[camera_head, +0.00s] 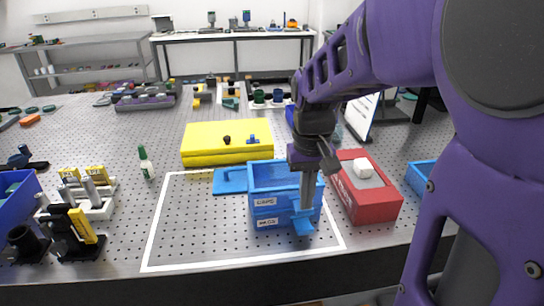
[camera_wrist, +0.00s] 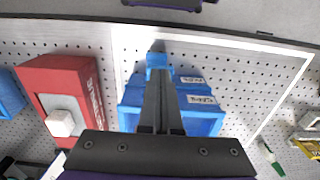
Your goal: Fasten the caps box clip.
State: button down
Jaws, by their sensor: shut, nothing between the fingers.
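The blue caps box (camera_head: 283,202) stands open-topped inside the white outlined area, with one white label above another on its front. It also shows in the wrist view (camera_wrist: 200,114). A blue clip tab (camera_head: 303,225) juts from the box front near its right side and also shows in the wrist view (camera_wrist: 157,60). My gripper (camera_head: 305,205) points down at the box front, just above the tab. Its fingers (camera_wrist: 158,65) are shut with nothing between them and overlap the tab; whether they touch it I cannot tell. The fingers and wrist hide part of the box's right side.
A red box (camera_head: 372,200) with a white block (camera_head: 363,167) stands close right of the caps box. A flat blue piece (camera_head: 230,181) lies at its left rear. A yellow case (camera_head: 226,145) is behind. The outlined area's left part is bare.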

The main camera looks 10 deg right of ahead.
jog(key=shift+f+b, duration=1.2)
jog(key=shift+f, duration=0.65)
jog(key=shift+r, duration=0.15)
notch_tip(320, 180, up, 8)
jog(key=p, duration=0.6)
jog(key=shift+p, duration=0.4)
